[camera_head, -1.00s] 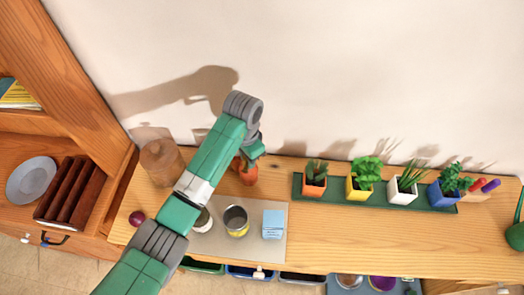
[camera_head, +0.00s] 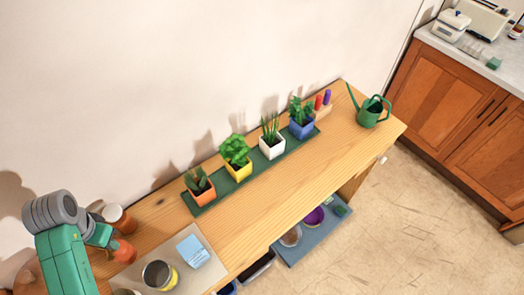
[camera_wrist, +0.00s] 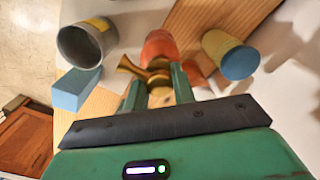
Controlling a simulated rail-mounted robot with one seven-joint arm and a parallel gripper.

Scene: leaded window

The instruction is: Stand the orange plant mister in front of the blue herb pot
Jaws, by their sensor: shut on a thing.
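The orange plant mister (camera_head: 123,251) is at the lower left of the head view, partly hidden by my arm. In the wrist view the mister (camera_wrist: 160,46) shows its orange body and a brass spray head. My gripper (camera_wrist: 158,82) is shut on it around the brass part. In the head view my gripper (camera_head: 104,238) is at the mister; whether it is clear of the bench cannot be told. The blue herb pot (camera_head: 302,130) stands at the far right end of the green tray, with a leafy green plant in it.
The green tray (camera_head: 215,199) also holds orange, yellow and white pots. A grey mat bears a tin (camera_head: 158,274) and a blue box (camera_head: 193,251). A green watering can (camera_head: 369,112) stands at the bench's right end. Bare wood (camera_head: 310,165) lies in front of the blue pot.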

